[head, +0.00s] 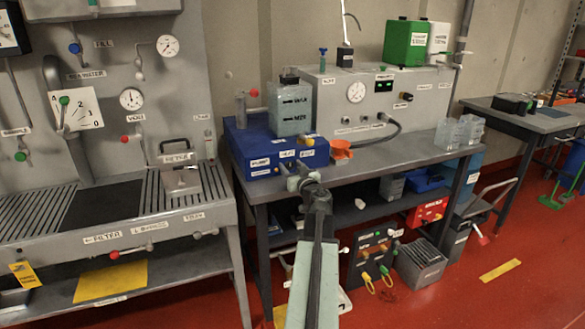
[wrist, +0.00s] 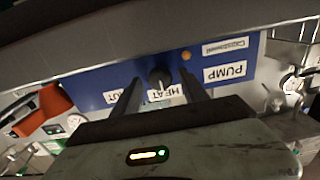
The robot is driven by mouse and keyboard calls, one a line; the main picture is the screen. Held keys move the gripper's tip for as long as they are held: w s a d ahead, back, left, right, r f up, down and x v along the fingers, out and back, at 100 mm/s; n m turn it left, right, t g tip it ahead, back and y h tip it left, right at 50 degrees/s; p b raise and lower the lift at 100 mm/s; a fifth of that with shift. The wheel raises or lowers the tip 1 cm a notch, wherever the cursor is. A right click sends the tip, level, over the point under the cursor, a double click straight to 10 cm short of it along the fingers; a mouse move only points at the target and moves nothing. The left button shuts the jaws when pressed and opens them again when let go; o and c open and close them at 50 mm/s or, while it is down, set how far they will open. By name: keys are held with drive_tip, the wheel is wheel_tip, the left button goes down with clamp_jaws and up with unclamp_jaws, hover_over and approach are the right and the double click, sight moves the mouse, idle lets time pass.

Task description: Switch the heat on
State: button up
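The blue unit (head: 240,140) stands at the left end of the grey bench, with white labels on its front. In the wrist view its blue face (wrist: 210,60) appears upside down, with a HEAT label (wrist: 166,93) and a PUMP label (wrist: 225,72). A dark round knob (wrist: 160,77) sits beside the HEAT label. My gripper (wrist: 159,80) is open, with one finger on each side of the knob in the picture; contact cannot be told. In the head view my gripper (head: 301,176) is at the unit's front and hides part of it.
A clear tank (head: 291,110) stands on the blue unit. A grey console (head: 350,92) with a gauge stands behind. A sink bench (head: 110,215) is at the left.

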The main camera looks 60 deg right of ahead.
clamp_jaws()
drive_tip(key=shift+d, duration=0.2)
drive_tip(key=shift+a+m, duration=0.15)
drive_tip(key=shift+m, duration=0.15)
drive_tip(key=m, duration=0.5)
drive_tip(key=shift+s, duration=0.1)
drive_tip(key=m, duration=0.6)
drive_tip(key=shift+f, duration=0.1)
drive_tip(key=shift+m, duration=0.3)
drive_tip(key=shift+o, duration=1)
unclamp_jaws()
